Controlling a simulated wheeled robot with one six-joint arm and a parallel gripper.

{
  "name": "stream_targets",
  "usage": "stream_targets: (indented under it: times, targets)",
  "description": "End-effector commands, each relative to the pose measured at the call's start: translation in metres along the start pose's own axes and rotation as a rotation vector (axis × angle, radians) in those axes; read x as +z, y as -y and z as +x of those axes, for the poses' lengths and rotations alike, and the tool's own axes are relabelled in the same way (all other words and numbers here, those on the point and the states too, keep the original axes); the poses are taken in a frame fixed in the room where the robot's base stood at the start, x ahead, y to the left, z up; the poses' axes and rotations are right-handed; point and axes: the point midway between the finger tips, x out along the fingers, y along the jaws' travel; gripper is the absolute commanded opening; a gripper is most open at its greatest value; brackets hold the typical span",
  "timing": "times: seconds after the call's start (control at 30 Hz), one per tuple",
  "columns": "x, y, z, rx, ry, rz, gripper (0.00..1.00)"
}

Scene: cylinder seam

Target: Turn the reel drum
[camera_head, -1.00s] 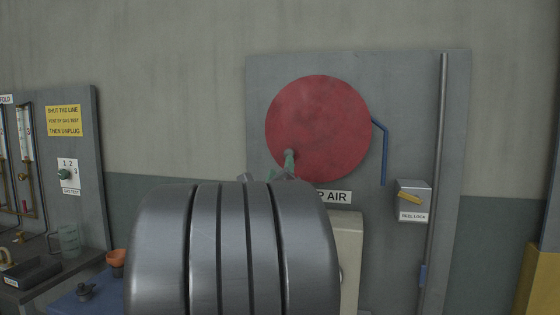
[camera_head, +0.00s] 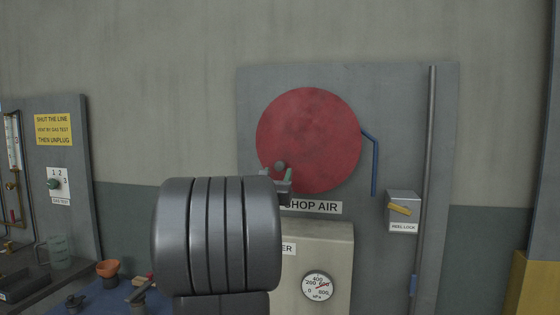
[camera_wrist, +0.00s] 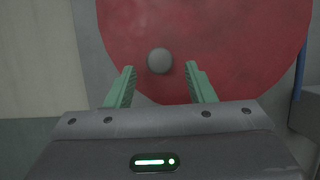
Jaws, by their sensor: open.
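The reel drum (camera_head: 312,135) is a large red disc on a grey wall panel, and its red face also fills much of the wrist view (camera_wrist: 240,45). A round grey knob (camera_wrist: 159,61) stands out from its lower left part; the knob also shows in the head view (camera_head: 280,166). My gripper (camera_wrist: 160,76) is open, with its green fingers to the left and right of the knob in the wrist view. The knob appears just beyond the fingertips, between them; I cannot tell the exact depth gap. In the head view my gripper (camera_head: 276,174) is partly hidden by my arm.
A reel lock box (camera_head: 403,211) with a yellow lever is right of the drum. A blue hose (camera_head: 375,165) and a vertical pipe (camera_head: 427,190) run nearby. A cabinet with a gauge (camera_head: 318,286) stands below. A bench with small items is at left.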

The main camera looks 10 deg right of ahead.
Motion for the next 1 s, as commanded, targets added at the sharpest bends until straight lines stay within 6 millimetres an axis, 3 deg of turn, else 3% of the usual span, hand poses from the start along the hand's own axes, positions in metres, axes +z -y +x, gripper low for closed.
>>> stream_targets:
  times: [0.1,0.3,0.67,0.77,0.93,1.0]
  targets:
    - [0.002,0.0,0.023,0.0,-0.002,0.0,0.49]
    - [0.001,0.0,0.043,0.0,0.0,-0.001,0.49]
    - [0.0,0.0,0.048,0.001,0.0,-0.001,0.49]
    - [0.0,0.0,0.048,0.001,0.0,-0.001,0.35]
    - [0.0,0.0,0.048,0.001,0.0,-0.001,0.02]
    - [0.0,0.0,0.048,0.001,0.0,-0.001,0.0]
